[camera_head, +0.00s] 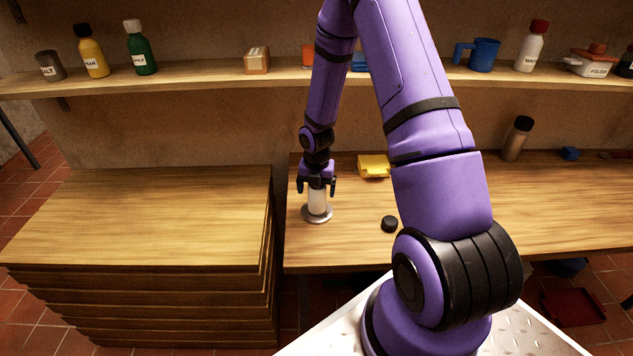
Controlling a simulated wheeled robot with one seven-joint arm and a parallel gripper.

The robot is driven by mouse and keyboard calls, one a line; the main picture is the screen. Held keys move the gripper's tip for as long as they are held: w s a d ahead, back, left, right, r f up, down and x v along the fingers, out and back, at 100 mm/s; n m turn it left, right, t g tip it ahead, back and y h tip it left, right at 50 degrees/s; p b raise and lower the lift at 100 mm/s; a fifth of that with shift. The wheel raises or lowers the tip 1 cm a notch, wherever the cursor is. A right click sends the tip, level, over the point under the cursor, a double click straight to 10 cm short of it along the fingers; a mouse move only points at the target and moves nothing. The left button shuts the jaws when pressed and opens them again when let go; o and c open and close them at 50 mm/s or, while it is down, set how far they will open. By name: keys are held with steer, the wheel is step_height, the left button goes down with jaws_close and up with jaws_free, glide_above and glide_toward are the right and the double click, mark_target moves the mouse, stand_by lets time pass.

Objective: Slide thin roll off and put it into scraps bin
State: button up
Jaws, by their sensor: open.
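A slim white roll (317,199) stands upright on a round grey base (317,216) near the left end of the right-hand bench. My gripper (317,186) points down over it, with one dark finger on each side of the roll's top. The fingers are apart, and I cannot tell whether either touches the roll. The roll's upper end is hidden by my gripper. No bin is clearly labelled as the scraps bin; a red open tray (573,307) lies on the floor at the lower right, and I cannot tell if it is that bin.
A small black cylinder (389,224) and a yellow block-like thing (374,167) are on the bench (345,245). A dark-capped bottle (517,139) stands further right. Stacked boards (150,215) lie to the left. A shelf (200,78) with jars runs behind my arm.

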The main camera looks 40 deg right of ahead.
steer(key=c, duration=1.1)
steer(key=shift+r, duration=5.9)
step_height(320, 180, up, 4)
steer(key=shift+s, duration=0.1)
